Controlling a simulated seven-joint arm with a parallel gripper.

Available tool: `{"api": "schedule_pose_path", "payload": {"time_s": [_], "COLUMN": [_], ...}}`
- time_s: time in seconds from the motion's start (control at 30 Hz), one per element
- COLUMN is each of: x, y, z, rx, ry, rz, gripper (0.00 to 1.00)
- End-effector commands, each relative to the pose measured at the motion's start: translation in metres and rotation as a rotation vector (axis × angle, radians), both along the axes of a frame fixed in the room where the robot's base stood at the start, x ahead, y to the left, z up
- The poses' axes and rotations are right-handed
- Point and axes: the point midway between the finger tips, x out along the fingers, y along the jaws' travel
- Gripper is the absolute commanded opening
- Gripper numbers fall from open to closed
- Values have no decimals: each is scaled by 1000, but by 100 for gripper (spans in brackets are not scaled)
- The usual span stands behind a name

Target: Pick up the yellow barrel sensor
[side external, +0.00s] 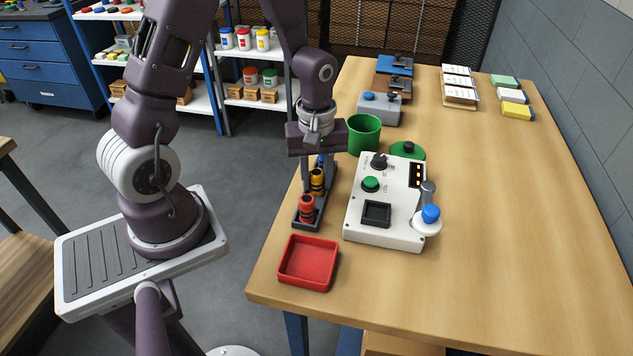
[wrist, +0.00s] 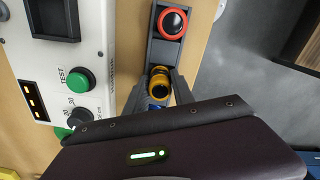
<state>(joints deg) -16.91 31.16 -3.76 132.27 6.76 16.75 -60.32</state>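The yellow barrel sensor (side external: 317,181) stands upright in a dark narrow rack (side external: 301,224) near the table's left edge. It also shows in the wrist view (wrist: 159,82), with a black top. My gripper (side external: 319,186) points down over the rack, with one finger on each side of the yellow sensor. In the wrist view my gripper (wrist: 158,88) is open, and small gaps show between the fingers and the sensor. A red barrel sensor (side external: 307,207) stands in the near end of the rack. A blue one (side external: 320,161) is partly hidden behind my gripper.
A white test box (side external: 386,235) with a green button and blue-knobbed lever stands close right of the rack. A red tray (side external: 307,262) lies in front, and a green cup (side external: 364,134) stands behind.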

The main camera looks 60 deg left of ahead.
Motion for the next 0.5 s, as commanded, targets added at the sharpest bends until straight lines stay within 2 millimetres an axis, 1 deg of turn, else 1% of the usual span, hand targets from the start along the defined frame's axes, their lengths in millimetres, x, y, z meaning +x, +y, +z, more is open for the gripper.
{"api": "schedule_pose_path", "payload": {"time_s": [0.27, 0.33, 0.37, 0.43, 0.5], "x": [0, 1, 1, 2, 2], "y": [0, 0, 0, 1, 1], "z": [0, 3, 7, 21, 40], "rx": [0, 1, 2, 2, 3], "ry": [0, -3, -4, -7, -9], "rz": [0, 0, 0, 0, 0], "gripper": [0, 0, 0, 0, 0]}}
